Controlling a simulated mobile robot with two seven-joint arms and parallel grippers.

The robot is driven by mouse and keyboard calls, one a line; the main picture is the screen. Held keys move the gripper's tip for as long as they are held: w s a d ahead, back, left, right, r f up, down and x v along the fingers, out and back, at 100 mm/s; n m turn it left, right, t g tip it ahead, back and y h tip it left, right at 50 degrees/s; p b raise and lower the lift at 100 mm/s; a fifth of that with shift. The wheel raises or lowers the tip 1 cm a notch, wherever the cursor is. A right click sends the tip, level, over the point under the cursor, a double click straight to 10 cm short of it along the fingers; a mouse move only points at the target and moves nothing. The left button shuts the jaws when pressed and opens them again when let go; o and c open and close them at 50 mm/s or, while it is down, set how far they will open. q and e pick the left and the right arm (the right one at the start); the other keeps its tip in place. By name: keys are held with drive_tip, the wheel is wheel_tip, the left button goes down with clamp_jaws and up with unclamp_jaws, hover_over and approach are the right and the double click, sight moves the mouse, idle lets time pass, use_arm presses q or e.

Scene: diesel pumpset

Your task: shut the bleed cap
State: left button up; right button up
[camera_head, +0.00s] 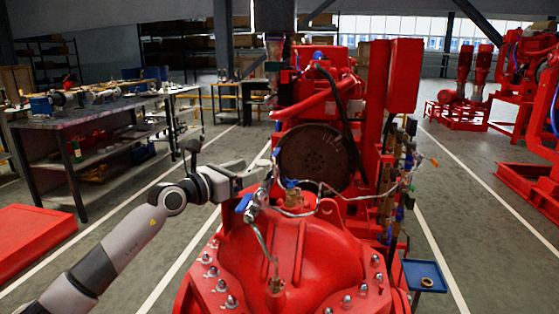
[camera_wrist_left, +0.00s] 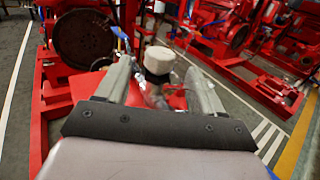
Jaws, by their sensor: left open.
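My left gripper (camera_head: 264,172) is open, reaching in from the left above the red pump casing (camera_head: 290,245). In the left wrist view, a small round cap with a pale top and a dark band (camera_wrist_left: 158,62) lies between the two spread fingers, with a gap on either side; it looks like the bleed cap. I cannot tell how far it is turned, or how deep it lies between the fingers. In the head view the gripper hides it. A blue lever (camera_head: 243,204) and thin metal pipework (camera_head: 262,240) are just below the gripper. My right gripper is not in view.
A large dark flywheel (camera_head: 316,157) and red engine stand behind the casing. Bolts ring the casing. Valves and pipes line the right side, with a small blue tray (camera_head: 424,276) beside them.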

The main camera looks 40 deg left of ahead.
sight(268, 163)
use_arm(q)
drive_tip(key=shift+w+r, duration=0.15)
drive_tip(key=shift+w, duration=0.65)
drive_tip(key=shift+w+d, duration=0.2)
drive_tip(key=shift+w, duration=1.25)
drive_tip(key=shift+w+d, duration=0.15)
drive_tip(key=shift+w, duration=1.25)
drive_tip(key=c, duration=1)
